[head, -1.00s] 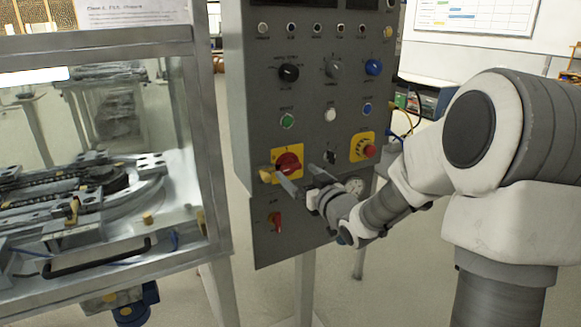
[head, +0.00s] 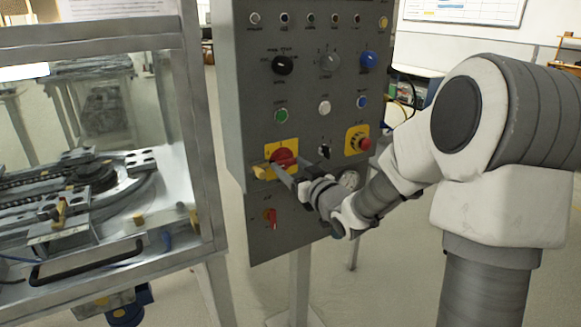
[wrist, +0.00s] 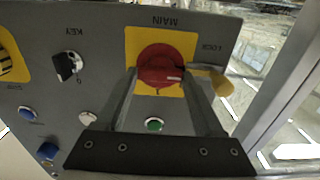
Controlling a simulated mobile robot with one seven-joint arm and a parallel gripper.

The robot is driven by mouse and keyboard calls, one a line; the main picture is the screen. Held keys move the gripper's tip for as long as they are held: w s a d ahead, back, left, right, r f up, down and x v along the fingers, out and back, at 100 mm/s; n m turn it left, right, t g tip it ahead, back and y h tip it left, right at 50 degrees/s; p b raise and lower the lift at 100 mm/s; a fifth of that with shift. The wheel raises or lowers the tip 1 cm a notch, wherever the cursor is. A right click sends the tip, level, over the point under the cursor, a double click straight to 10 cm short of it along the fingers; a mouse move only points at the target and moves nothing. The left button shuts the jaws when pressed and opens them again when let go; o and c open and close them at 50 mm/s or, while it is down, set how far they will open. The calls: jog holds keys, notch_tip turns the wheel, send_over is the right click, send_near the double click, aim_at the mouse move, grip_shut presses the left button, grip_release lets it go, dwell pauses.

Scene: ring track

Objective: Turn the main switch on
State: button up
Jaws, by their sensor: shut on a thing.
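The main switch is a red knob (wrist: 160,66) on a yellow plate (wrist: 135,40) marked MAIN, which appears upside down in the wrist view. A light mark shows on the knob's lower right. In the head view the red knob (head: 284,157) is partly hidden by my fingers. My gripper (wrist: 163,77) has one finger on each side of the knob and is shut on it. In the head view my gripper (head: 286,168) reaches the panel from the right. A yellow padlock-like piece (wrist: 218,82) hangs beside the knob, close to one finger.
The grey panel (head: 240,110) carries other knobs and buttons, a yellow-backed red stop button (head: 364,143) and a small red switch (head: 270,217) below. A glass-sided case (head: 195,120) with a ring track stands close on the left.

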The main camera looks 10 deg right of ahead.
jog(key=c, duration=0.7)
jog(key=shift+c, duration=0.2)
jog(key=shift+m, duration=0.3)
jog(key=m+p, duration=0.3)
jog(key=shift+r+m, duration=0.1)
jog(key=shift+m, duration=0.2)
jog(key=m+p, duration=0.2)
jog(key=m, duration=0.2)
jog(key=shift+p, duration=0.35)
jog(key=m+p, duration=0.3)
jog(key=m, duration=0.2)
jog(key=shift+d, duration=0.1)
jog(key=m+p, duration=0.3)
jog(key=m, duration=0.1)
jog(key=shift+m, duration=0.3)
